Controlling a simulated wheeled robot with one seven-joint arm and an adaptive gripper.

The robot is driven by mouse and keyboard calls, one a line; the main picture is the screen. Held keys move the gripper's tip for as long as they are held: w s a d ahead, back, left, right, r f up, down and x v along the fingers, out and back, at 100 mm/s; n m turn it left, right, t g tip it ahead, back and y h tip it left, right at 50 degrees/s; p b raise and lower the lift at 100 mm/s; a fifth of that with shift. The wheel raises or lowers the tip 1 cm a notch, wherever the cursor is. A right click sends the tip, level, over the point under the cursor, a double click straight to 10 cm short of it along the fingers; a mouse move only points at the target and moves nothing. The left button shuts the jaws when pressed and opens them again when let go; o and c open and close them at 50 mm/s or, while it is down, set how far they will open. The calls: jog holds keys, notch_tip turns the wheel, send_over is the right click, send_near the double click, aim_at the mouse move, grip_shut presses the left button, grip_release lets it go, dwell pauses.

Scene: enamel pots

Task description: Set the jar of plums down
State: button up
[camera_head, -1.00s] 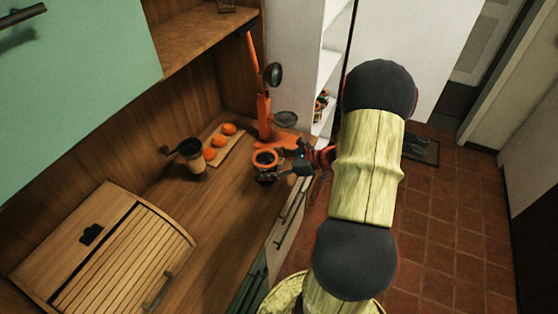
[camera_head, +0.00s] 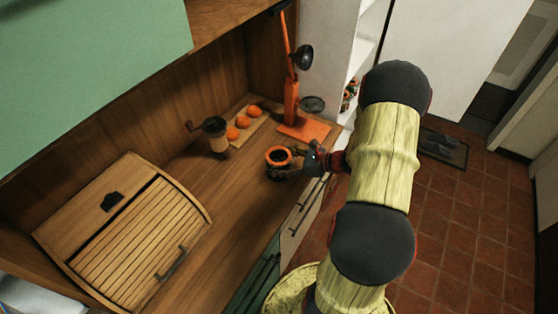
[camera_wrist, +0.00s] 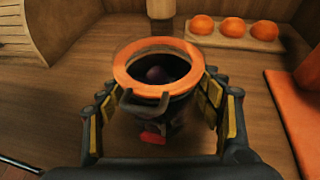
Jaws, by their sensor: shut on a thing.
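The jar of plums (camera_head: 279,155) has an orange rim and a dark inside, and stands upright over the wooden counter near its front edge. In the wrist view the jar (camera_wrist: 135,67) shows a dark round plum inside, a wire clasp and a red tab on its near side. My gripper (camera_head: 285,170) is shut on the jar, with one finger on each side of it in the wrist view (camera_wrist: 165,115). The jar's base is hidden, so I cannot tell whether it touches the counter.
A board (camera_head: 250,129) with three oranges (camera_head: 232,133) and a coffee grinder (camera_head: 216,135) stand toward the back. A wooden bread box (camera_head: 130,235) is at left. Counter between the bread box and jar is clear.

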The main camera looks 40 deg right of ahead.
jog(key=o, duration=2.1)
jog(key=shift+f, duration=0.1)
